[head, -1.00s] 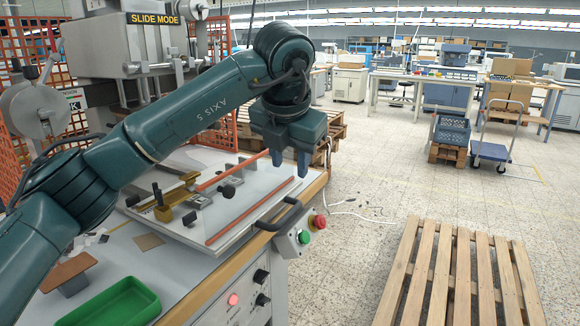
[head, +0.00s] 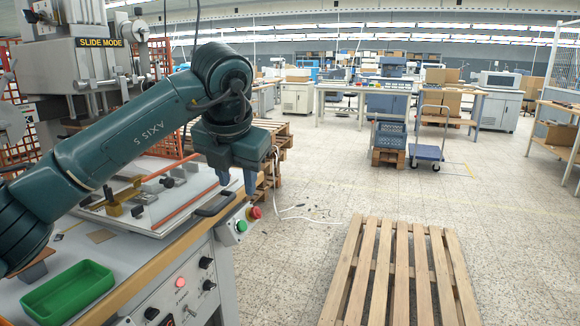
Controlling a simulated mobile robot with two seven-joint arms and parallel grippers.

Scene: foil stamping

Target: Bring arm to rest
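My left arm comes in from the left in the head view, dark teal and bent over the stamping machine. Its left gripper (head: 237,180) points down near the machine table's right edge, above the black handle. Its two blue fingers stand apart with a gap between them, and I see nothing held. The machine's sliding table (head: 150,222) lies below and to the left of the gripper, with brass and black fittings on it. My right gripper is out of view.
A green tray (head: 68,290) sits on the bench at the lower left. A control box with a green button (head: 241,226) and a red button (head: 254,213) is at the bench edge. A wooden pallet (head: 400,270) lies on the floor at right. Open floor lies beyond.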

